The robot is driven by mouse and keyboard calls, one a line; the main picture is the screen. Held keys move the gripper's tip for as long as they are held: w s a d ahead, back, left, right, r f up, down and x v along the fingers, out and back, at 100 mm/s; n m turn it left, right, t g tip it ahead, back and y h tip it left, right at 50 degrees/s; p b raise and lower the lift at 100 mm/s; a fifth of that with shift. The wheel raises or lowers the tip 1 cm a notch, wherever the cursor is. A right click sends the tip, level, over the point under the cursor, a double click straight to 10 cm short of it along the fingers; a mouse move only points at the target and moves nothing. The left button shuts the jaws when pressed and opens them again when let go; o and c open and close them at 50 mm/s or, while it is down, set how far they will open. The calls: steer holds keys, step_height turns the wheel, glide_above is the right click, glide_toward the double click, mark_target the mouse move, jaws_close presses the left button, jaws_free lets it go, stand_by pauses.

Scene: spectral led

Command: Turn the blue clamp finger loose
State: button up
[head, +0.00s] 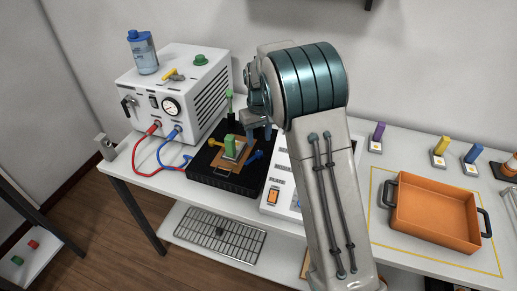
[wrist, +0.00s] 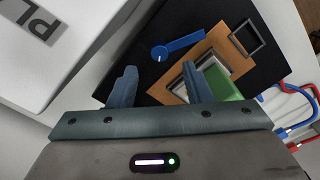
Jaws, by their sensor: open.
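The blue clamp finger (head: 254,156) sits at the right side of the black fixture base (head: 198,170). In the wrist view the blue clamp finger (wrist: 182,46) runs from a round pivot on the base to the edge of the brown plate (wrist: 232,57). I cannot tell whether it presses on the plate. A green block (head: 230,146) stands on the plate; it also shows in the wrist view (wrist: 224,84), partly behind a fingertip. A yellow clamp finger (head: 213,143) is on the opposite side. My gripper (wrist: 158,76) is open and empty, with the blue finger's pivot ahead between its fingertips.
A white box with a gauge (head: 178,97) stands left, with red (head: 146,150) and blue hoses. A white panel with an orange switch (head: 273,196) adjoins the base on the right. An orange tray (head: 437,214) and small coloured blocks lie farther right.

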mark_target(259, 152)
step_height(259, 152, down, 6)
steer(key=shift+f, duration=0.1)
